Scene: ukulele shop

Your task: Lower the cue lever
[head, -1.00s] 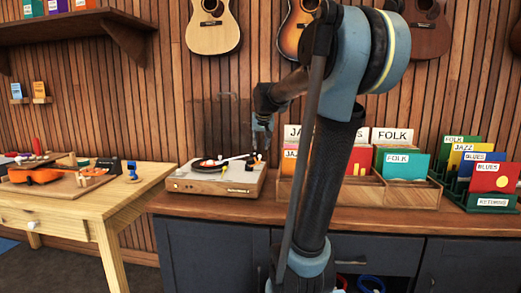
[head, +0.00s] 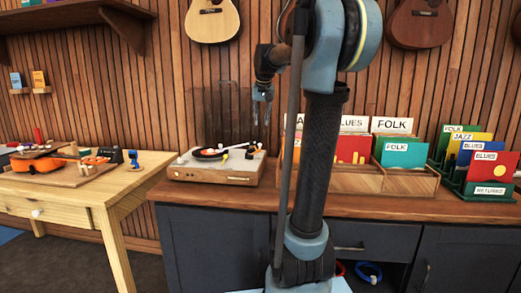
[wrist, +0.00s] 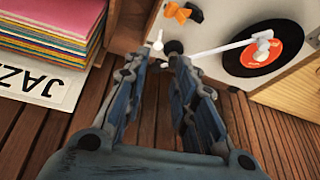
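The turntable (head: 213,175) stands on the wooden counter, with a black record with a red label (wrist: 268,47) and a white tonearm (wrist: 225,47). In the wrist view, a small white lever (wrist: 157,42), which looks like the cue lever, sticks up beside a black round knob (wrist: 173,47) at the tonearm's rear end. My gripper (head: 262,112) hangs fingers down above the turntable's back right corner. In the wrist view, my gripper (wrist: 158,62) is open and empty, its fingertips just short of the lever. I cannot tell whether they touch it.
A wooden record bin (head: 370,180) stands right of the turntable; its sleeves and JAZZ card (wrist: 38,88) lie left of my fingers in the wrist view. An orange part (wrist: 178,12) sits on the turntable. A workbench (head: 90,195) with a ukulele (head: 37,165) is at the left.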

